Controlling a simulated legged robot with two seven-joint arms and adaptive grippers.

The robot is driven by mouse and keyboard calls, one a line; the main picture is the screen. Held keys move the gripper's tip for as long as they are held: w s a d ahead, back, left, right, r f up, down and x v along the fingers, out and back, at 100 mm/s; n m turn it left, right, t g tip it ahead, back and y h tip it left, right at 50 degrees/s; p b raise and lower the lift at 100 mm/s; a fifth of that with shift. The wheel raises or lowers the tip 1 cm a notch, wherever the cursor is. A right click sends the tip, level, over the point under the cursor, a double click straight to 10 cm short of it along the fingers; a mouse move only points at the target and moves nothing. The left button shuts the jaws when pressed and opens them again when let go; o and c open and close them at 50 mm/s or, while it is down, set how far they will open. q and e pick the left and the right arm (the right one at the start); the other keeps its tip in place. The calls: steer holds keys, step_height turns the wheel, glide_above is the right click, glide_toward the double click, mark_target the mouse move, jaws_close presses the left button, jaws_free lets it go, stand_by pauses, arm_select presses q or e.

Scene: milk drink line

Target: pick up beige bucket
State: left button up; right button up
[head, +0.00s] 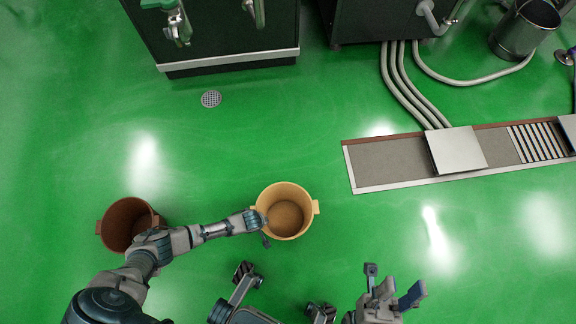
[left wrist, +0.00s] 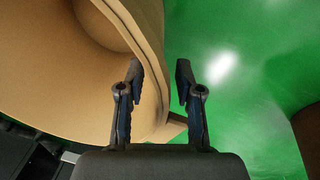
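The beige bucket (head: 285,192) stands upright on the green floor, open and empty, with a small tab handle on its right side. My left gripper (head: 264,229) is at the bucket's left rim. In the left wrist view, the left gripper (left wrist: 159,70) has its two fingers apart. One finger overlaps the wall of the beige bucket (left wrist: 60,70) and the other is over the floor. A tab handle (left wrist: 177,125) shows between the fingers, low down; contact cannot be told. My right gripper (head: 391,282) is open and empty, at the bottom, right of the bucket.
A brown bucket (head: 128,222) stands at the left, partly behind my left arm. A floor drain channel (head: 385,160) with a metal plate (head: 456,150) lies at the right. Dark machines (head: 220,30) stand at the top. The floor around the beige bucket is mostly clear.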

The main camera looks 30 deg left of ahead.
arm_select(q)
steer(key=shift+w+d+f, duration=0.2)
steer(key=shift+f, duration=0.15)
jaws_close()
